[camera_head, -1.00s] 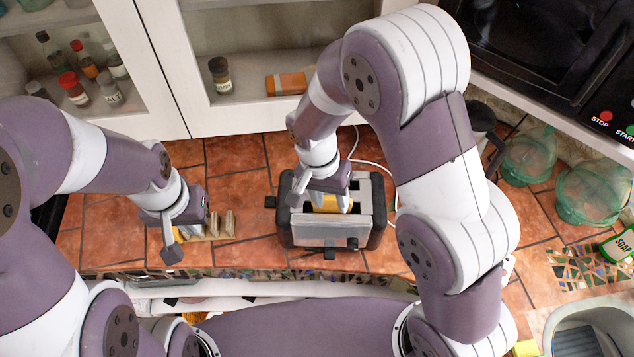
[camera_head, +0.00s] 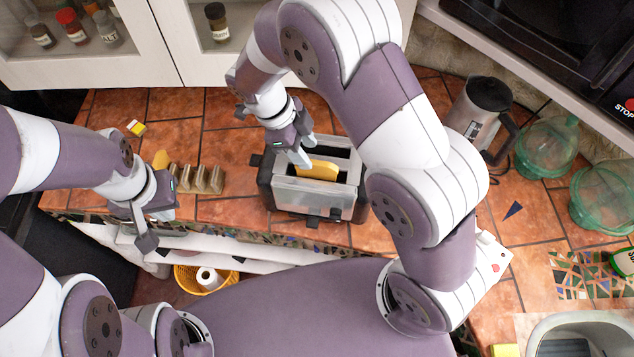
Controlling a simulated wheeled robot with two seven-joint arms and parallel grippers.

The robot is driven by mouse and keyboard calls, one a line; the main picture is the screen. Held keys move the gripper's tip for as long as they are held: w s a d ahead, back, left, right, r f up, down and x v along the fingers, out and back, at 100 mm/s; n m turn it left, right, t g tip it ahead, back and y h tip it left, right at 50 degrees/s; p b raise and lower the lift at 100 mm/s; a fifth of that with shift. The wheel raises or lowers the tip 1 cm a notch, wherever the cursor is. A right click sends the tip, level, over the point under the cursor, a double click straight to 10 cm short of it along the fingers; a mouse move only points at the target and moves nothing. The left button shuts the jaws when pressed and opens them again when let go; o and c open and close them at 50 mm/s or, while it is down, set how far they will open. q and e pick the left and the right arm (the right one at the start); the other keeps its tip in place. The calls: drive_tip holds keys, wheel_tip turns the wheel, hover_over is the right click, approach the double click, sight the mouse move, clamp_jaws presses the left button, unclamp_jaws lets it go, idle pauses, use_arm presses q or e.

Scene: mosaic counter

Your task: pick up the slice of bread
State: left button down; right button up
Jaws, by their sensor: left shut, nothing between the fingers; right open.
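A yellow-tan slice of bread (camera_head: 318,170) sticks up from a slot of the silver and black toaster (camera_head: 312,197). My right gripper (camera_head: 302,158) is open just above the slice's left end. Whether its fingers touch the slice or the toaster, I cannot tell. My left gripper (camera_head: 147,240) is shut and empty over the counter's front edge, at the left. A light wooden toast rack (camera_head: 205,180) stands between the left gripper and the toaster. A yellow-tan piece (camera_head: 161,160) shows at its left end, partly hidden by my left arm.
A steel and black kettle (camera_head: 478,118) and green glass jars (camera_head: 547,148) stand at the right. A sink (camera_head: 590,325) is at the lower right. A yellow basket (camera_head: 190,280) with a white roll is below the counter edge. Bare tiles lie behind the rack.

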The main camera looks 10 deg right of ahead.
sight(315, 162)
drive_tip(key=shift+s+d+f, duration=0.1)
drive_tip(key=shift+d+f, duration=0.2)
drive_tip(key=shift+f, duration=0.35)
drive_tip(key=shift+s+d+f+b, duration=0.1)
drive_tip(key=shift+d+f+b, duration=0.1)
drive_tip(key=shift+f+b, duration=0.6)
drive_tip(key=shift+s+d+p, duration=0.15)
drive_tip(key=shift+d+p, duration=0.15)
drive_tip(key=shift+p+x, duration=0.55)
drive_tip(key=shift+x, duration=0.5)
drive_tip(key=shift+f, duration=0.4)
drive_tip(key=c, duration=0.7)
use_arm(q)
drive_tip(key=shift+a+f, duration=0.15)
drive_tip(key=shift+f, duration=0.45)
use_arm(e)
drive_tip(key=shift+r, duration=0.1)
